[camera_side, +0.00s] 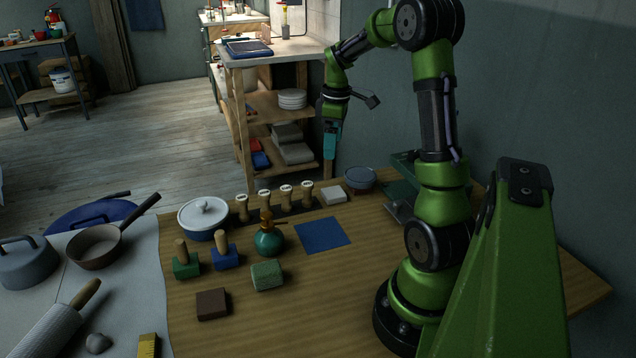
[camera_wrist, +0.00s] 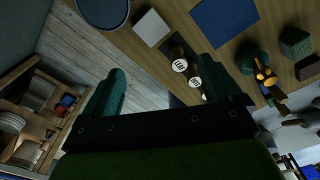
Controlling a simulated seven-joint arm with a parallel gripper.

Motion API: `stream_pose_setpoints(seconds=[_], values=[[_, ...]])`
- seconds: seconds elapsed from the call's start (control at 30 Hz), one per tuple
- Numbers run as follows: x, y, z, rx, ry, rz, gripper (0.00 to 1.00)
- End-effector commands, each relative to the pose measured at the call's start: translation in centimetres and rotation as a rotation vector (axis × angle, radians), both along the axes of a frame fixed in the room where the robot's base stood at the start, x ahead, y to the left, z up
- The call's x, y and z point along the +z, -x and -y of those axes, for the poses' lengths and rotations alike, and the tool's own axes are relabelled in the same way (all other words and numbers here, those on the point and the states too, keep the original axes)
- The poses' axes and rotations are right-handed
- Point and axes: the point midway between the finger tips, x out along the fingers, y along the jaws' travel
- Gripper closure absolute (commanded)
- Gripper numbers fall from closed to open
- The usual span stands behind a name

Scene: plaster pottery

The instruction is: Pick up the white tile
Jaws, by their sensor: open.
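The white tile (camera_side: 333,195) lies flat near the far edge of the wooden table, between the row of stamps and a round blue-grey dish. In the wrist view the white tile (camera_wrist: 152,27) shows near the top, beyond the fingertips. My gripper (camera_side: 330,157) is raised above and behind the tile, past the table's far edge, pointing down. In the wrist view my gripper (camera_wrist: 162,65) has its two teal fingers spread wide with nothing between them.
Wooden-handled stamps (camera_side: 265,199) stand left of the tile; the round dish (camera_side: 360,178) is right of it. A blue square (camera_side: 322,235) lies in front. Wooden shelves (camera_side: 275,105) stand behind.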

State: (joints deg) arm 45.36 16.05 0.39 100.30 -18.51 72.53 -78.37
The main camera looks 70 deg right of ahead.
Motion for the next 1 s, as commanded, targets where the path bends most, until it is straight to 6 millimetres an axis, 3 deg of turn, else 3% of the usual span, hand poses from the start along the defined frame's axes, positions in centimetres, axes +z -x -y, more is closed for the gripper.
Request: stream_pose_setpoints(seconds=[0.07, 0.2, 0.43, 0.8, 1.0], values=[[-0.3, 0.1, 1.8, 0.159, -0.002, -0.026, 0.08], [0.8, -0.3, 2.4, 0.400, 0.014, -0.039, 0.08], [0.0, -0.1, 2.1, 0.534, 0.003, -0.048, 0.08], [-7.7, -0.1, 2.1, 0.534, 0.001, -0.048, 0.08], [-10.4, -0.1, 2.1, 0.533, 0.004, -0.047, 0.08]])
